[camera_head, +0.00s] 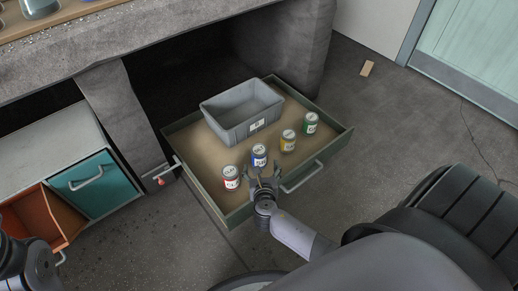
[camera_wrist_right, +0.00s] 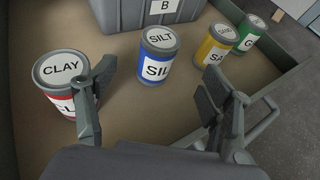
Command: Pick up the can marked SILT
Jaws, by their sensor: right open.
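The can marked SILT is blue with a white label and stands upright in the open drawer; it shows in the head view (camera_head: 259,155) and in the right wrist view (camera_wrist_right: 158,58). My right gripper (camera_head: 263,177) is open and empty, just on the near side of the SILT can. In the right wrist view the SILT can appears between and beyond the two fingers (camera_wrist_right: 160,105), not touching them. A red can marked CLAY (camera_wrist_right: 63,80) stands close to the left finger, which overlaps its edge. My left gripper does not show clearly; only part of my left arm is at the lower left.
The drawer (camera_head: 338,145) also holds a grey bin marked B (camera_head: 225,128) behind the cans. A yellow can (camera_head: 288,141) and a green can (camera_head: 311,123) stand to the right. The drawer's front wall and handle (camera_head: 302,177) are near my right gripper. An orange drawer (camera_head: 40,218) is open at left.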

